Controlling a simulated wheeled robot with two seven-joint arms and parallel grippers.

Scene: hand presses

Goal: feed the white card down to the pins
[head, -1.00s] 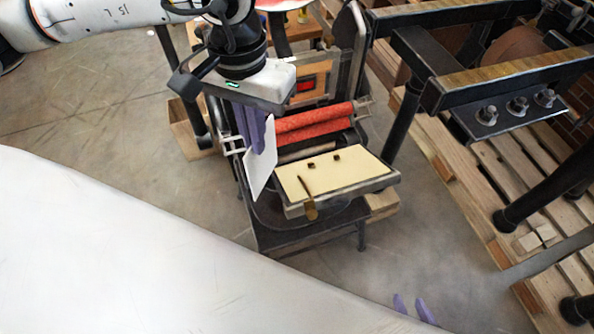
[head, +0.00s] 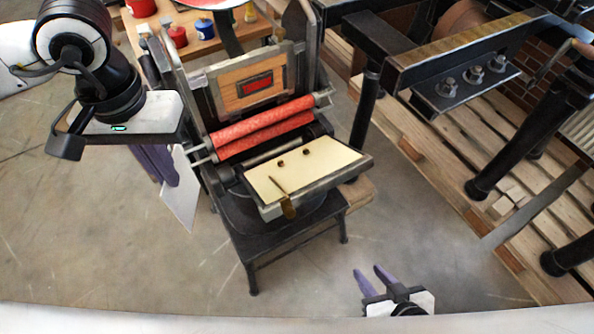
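The white card (head: 181,196) hangs steeply tilted from my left gripper (head: 170,178), whose purple fingers are shut on it. The card is to the left of the press, apart from it. The press has a cream bed (head: 318,178) tilted toward me. Two small dark pins (head: 279,163) (head: 306,152) stand on the upper part of the bed. A brass piece (head: 289,206) with a thin stem lies over the bed's lower left edge. My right gripper (head: 366,276) is at the bottom, its two purple fingers apart and empty, below the press.
Two red rollers (head: 262,128) lie just above the bed, with a wooden frame holding a red block (head: 254,87) behind them. A larger black press (head: 467,72) stands on pallets at right. Ink cans (head: 177,36) sit on a table behind. The floor left of the press is free.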

